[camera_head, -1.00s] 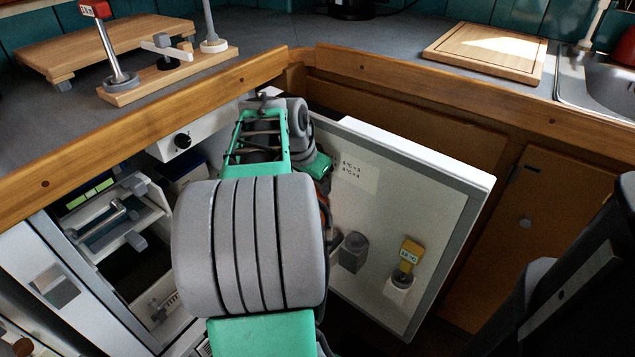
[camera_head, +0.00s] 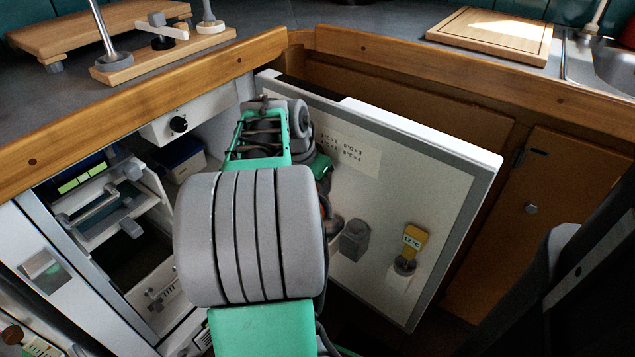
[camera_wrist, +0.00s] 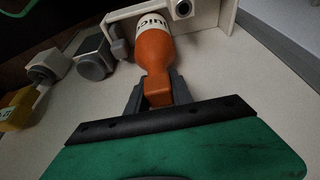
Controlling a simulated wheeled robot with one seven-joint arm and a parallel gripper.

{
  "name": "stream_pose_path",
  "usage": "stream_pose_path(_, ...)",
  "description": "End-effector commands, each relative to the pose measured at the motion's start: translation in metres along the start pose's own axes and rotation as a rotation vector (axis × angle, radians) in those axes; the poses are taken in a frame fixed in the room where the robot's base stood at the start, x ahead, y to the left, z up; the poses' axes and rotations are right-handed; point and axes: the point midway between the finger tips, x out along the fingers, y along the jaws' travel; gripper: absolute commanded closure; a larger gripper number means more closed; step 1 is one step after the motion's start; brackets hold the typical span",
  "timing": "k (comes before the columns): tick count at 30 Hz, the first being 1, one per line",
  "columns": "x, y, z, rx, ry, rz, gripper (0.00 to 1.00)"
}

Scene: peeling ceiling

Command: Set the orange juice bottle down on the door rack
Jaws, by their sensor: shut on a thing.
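In the head view, the open fridge door (camera_head: 430,185) is right of my arm, which hides my gripper and nearly all of the bottle.
On the door are a grey block-like fixture (camera_head: 354,239) and a yellow-tagged fixture (camera_head: 412,243). The open fridge with a drawer (camera_head: 110,205) is left of my arm. The wooden counter edge (camera_head: 150,95) runs above. Bare door panel surrounds the fixtures.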

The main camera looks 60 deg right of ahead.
Motion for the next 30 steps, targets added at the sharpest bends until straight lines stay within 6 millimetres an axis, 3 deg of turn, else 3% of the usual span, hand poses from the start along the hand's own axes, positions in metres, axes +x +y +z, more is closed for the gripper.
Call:
stream_pose_path(21,0.0055,-0.0003,0.0019,0.0,0.001,-0.001,1.0)
stream_pose_path(22,0.0054,-0.0003,0.0019,0.0,0.002,-0.001,0.72)
stream_pose_path(30,0.0053,-0.0002,0.0019,0.0,0.001,-0.001,0.5)
